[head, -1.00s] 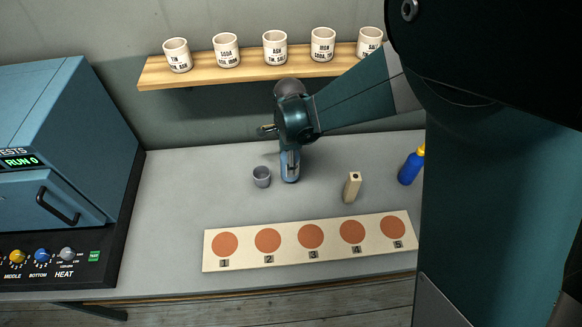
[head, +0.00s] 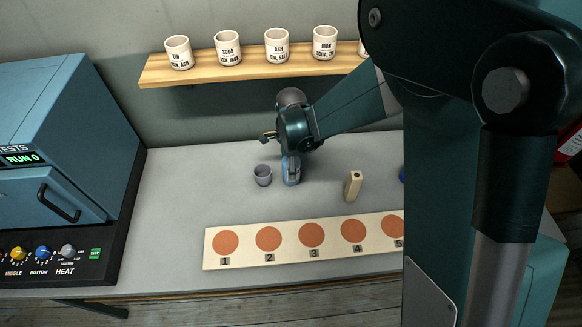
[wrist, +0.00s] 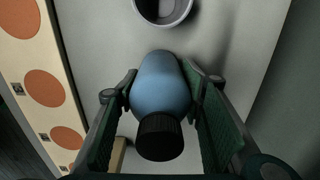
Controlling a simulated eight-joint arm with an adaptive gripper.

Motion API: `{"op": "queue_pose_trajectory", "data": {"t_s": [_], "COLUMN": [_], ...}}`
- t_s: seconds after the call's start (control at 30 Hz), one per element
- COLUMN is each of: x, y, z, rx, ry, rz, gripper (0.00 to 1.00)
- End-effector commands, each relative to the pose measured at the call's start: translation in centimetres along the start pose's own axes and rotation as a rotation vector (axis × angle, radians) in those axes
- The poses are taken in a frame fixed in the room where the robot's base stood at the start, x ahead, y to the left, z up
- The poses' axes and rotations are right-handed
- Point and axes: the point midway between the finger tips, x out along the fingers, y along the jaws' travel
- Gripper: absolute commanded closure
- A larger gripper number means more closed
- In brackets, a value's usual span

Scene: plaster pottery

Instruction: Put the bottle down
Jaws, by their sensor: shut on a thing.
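My gripper (head: 291,172) is shut on a blue-grey bottle with a black cap. In the wrist view the bottle (wrist: 160,85) lies between the two green finger pads, its cap toward the camera. In the head view the fingers partly cover the bottle (head: 291,178), just right of a small grey cup (head: 263,176). The bottle's base is at or just above the grey counter (head: 190,200); I cannot tell whether it touches.
A board with numbered reddish discs (head: 290,257) lies in front. A beige block (head: 353,186) with a hole stands to the right. A shelf (head: 205,74) holds labelled cups. A blue furnace (head: 50,140) stands left.

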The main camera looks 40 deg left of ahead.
Motion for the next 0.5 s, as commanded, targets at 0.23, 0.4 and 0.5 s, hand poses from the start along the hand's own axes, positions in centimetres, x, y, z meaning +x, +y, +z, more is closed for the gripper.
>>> {"op": "queue_pose_trajectory", "data": {"t_s": [0.23,0.4,0.5], "x": [0.27,0.26,0.26], "y": [0.00,0.00,0.00], "z": [0.00,0.00,0.00], "rx": [0.000,0.000,0.000], "ry": [0.000,0.000,0.000], "rz": [0.000,0.000,0.000], "gripper": [0.49,0.46,0.46]}}
